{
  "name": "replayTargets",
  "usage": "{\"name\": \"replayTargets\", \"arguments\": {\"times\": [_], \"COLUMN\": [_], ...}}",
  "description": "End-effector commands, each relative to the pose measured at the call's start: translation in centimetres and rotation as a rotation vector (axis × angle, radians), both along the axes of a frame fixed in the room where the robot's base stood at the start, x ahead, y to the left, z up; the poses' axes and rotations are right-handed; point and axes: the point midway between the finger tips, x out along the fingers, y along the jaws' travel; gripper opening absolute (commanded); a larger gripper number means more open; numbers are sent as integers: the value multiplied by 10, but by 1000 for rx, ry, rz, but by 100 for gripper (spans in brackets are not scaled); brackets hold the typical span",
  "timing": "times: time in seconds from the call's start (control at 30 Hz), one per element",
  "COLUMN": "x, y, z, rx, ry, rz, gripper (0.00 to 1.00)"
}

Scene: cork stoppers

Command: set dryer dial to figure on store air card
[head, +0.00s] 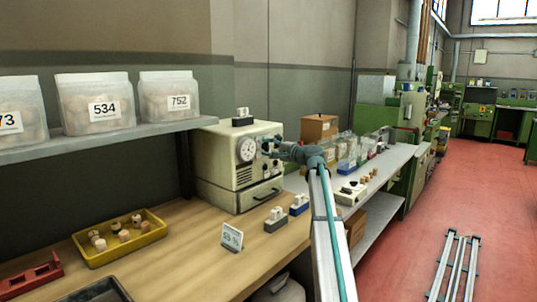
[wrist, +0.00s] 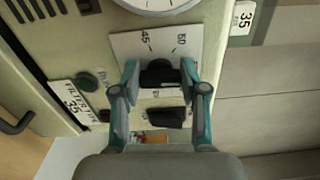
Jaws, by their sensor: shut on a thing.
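The dryer (head: 237,172) is a cream box with a drawer, standing on the wooden bench in the head view. My gripper (wrist: 160,73) is at its front panel and shut on the black dial (wrist: 158,77), one finger on each side. A white scale plate (wrist: 185,42) behind the dial shows 45 at left and what looks like 60 at right. The fingers cover part of the scale, and where the dial points cannot be told. A small white card (head: 232,237) stands on the bench; its print is too small to read, and I cannot tell if it is the store air card.
A round gauge (head: 247,150) is on the dryer. A yellow tray (head: 112,258) holds corks; numbered bags (head: 96,103) stand on the shelf.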

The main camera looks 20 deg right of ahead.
Motion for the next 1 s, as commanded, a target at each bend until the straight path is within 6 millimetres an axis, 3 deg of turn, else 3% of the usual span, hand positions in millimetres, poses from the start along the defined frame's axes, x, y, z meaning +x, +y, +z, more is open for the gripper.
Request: {"name": "replayTargets", "arguments": {"times": [0.7,0.73,0.87,1.0], "x": [0,0,0,0], "y": [0,0,0,0], "z": [-1,-1,-1,-1], "rx": [-71,-71,-70,-70], "ry": [-33,-33,-33,-33], "rz": [1,1,0,0], "gripper": [9,48,69,69]}}
